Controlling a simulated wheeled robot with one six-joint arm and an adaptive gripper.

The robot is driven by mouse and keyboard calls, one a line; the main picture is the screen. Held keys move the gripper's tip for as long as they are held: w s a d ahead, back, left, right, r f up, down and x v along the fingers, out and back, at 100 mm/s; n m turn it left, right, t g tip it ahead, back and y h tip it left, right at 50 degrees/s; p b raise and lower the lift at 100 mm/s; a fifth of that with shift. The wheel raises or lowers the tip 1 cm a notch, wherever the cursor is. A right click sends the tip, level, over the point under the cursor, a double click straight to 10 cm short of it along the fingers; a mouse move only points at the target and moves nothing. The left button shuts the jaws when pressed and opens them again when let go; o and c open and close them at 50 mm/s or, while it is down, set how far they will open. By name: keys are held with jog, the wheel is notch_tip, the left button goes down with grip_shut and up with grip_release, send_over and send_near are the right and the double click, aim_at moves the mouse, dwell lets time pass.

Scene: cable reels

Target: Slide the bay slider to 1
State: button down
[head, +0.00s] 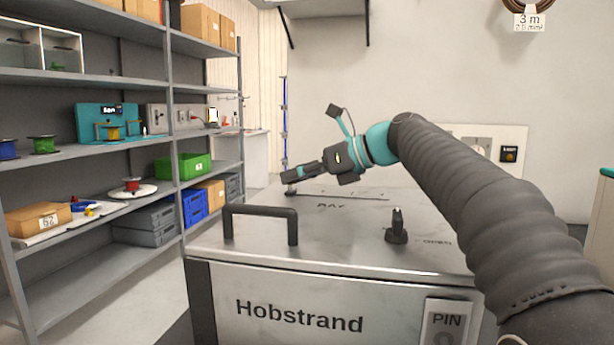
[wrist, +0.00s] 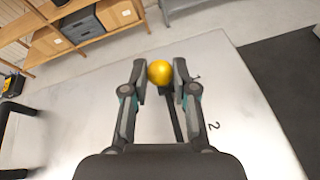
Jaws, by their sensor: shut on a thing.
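The bay slider's yellow ball knob (wrist: 160,72) sits between the fingertips of my gripper (wrist: 159,76) in the wrist view, and the fingers are shut on it. The slider's dark slot (wrist: 177,118) runs from the knob back towards my palm. The mark 1 (wrist: 196,77) is beside the slot about level with the knob, and the mark 2 (wrist: 215,126) is farther along it. In the head view my gripper (head: 289,179) is at the left end of the slot (head: 345,195), above the word BAY. It largely hides the knob there.
The metal Hobstrand cabinet (head: 225,275) carries a dark handle (head: 260,212) at front left and a black knob (head: 397,228) near the word OPEN. Grey shelves (head: 85,160) with reels and bins stand left. The cabinet top between handle and black knob is clear.

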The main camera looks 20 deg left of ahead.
jog(key=shift+a+r, duration=0.15)
jog(key=c, duration=0.9)
grip_release()
jog(key=shift+s+a, duration=0.1)
jog(key=shift+a, duration=0.05)
jog(key=shift+d, duration=0.2)
jog(key=shift+d, duration=0.25)
jog(key=v, duration=1)
jog(key=shift+d+r, duration=0.3)
jog(key=shift+d, duration=0.25)
